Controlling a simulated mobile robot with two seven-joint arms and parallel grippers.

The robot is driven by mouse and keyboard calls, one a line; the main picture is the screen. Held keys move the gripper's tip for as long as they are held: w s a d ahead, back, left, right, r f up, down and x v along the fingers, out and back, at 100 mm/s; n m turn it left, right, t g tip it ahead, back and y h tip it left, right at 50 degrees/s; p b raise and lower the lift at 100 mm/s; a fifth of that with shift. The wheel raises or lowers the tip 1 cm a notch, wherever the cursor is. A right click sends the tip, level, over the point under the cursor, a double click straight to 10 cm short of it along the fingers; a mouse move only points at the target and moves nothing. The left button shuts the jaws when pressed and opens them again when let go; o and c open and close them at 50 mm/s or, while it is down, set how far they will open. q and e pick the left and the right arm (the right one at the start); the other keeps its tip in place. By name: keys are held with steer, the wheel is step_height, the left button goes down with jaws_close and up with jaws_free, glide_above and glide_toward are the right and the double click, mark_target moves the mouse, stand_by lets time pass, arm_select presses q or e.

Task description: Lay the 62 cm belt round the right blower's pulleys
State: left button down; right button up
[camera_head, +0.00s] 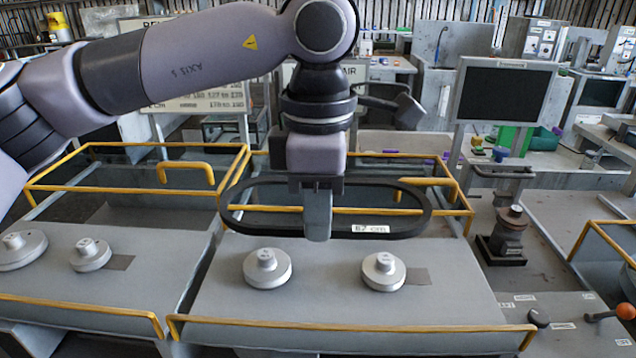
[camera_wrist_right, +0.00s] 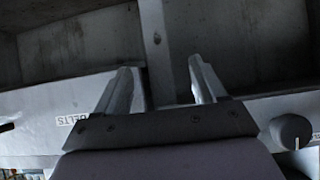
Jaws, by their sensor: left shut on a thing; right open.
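My left gripper (camera_head: 318,228) is shut on the black belt (camera_head: 252,231), a long oval loop with a white tag (camera_head: 370,229) that seems to read 62 cm. The belt hangs level in the air, above and behind the right blower's pulleys. The right blower's larger pulley (camera_head: 267,269) and smaller pulley (camera_head: 384,272) stand bare on the grey deck (camera_head: 325,305). My right gripper (camera_wrist_right: 163,88) shows only in the right wrist view. It is open, with nothing between its fingers; a grey wall lies beyond.
Yellow rails (camera_head: 350,326) edge the right deck at the front and back. The left blower's pulleys (camera_head: 90,255) are also bare. A dark post (camera_head: 506,235) and a panel with an orange-knobbed lever (camera_head: 625,311) stand at right. A "BELTS" label (camera_wrist_right: 73,120) shows in the wrist view.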

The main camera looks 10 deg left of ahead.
arm_select(q)
steer(key=b, duration=0.3)
glide_above(318, 304)
step_height(318, 304, down, 8)
steer(key=shift+f, duration=0.15)
steer(key=shift+f+b, duration=0.75)
steer(key=shift+f, duration=0.05)
steer(key=shift+f+b, duration=0.15)
steer(key=shift+b, duration=0.35)
steer(key=shift+f, duration=0.15)
stand_by(0.5)
steer(key=shift+f+b, duration=0.4)
steer(key=shift+b, duration=0.2)
steer(key=shift+f+b, duration=0.4)
steer(key=shift+b, duration=0.05)
stand_by(0.4)
steer(key=c, duration=1.1)
jaws_free()
steer(key=shift+c, duration=0.2)
